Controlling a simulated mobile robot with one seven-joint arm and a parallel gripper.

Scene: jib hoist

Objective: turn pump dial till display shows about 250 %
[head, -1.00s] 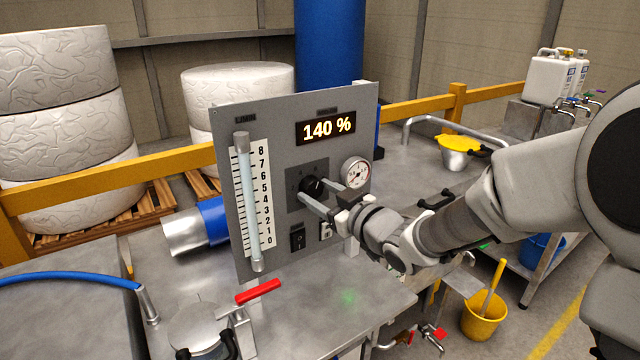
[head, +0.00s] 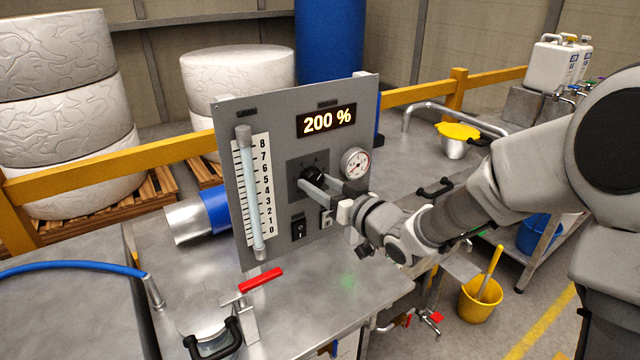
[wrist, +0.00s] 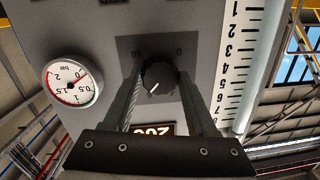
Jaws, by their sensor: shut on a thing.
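The pump dial (head: 313,176) is a black knob on the grey control panel. In the wrist view the dial (wrist: 159,79) shows between my two fingers, with a white pointer mark on its face. My gripper (head: 312,180) is shut on the dial, with one finger on either side. The display (head: 326,121) above the dial reads 200 %.
A pressure gauge (head: 355,163) sits right of the dial, near my fingers. A level tube with a scale (head: 263,190) is on the panel's left. A black switch (head: 298,228) is below the dial. A red-handled lever (head: 261,279) stands on the bench in front.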

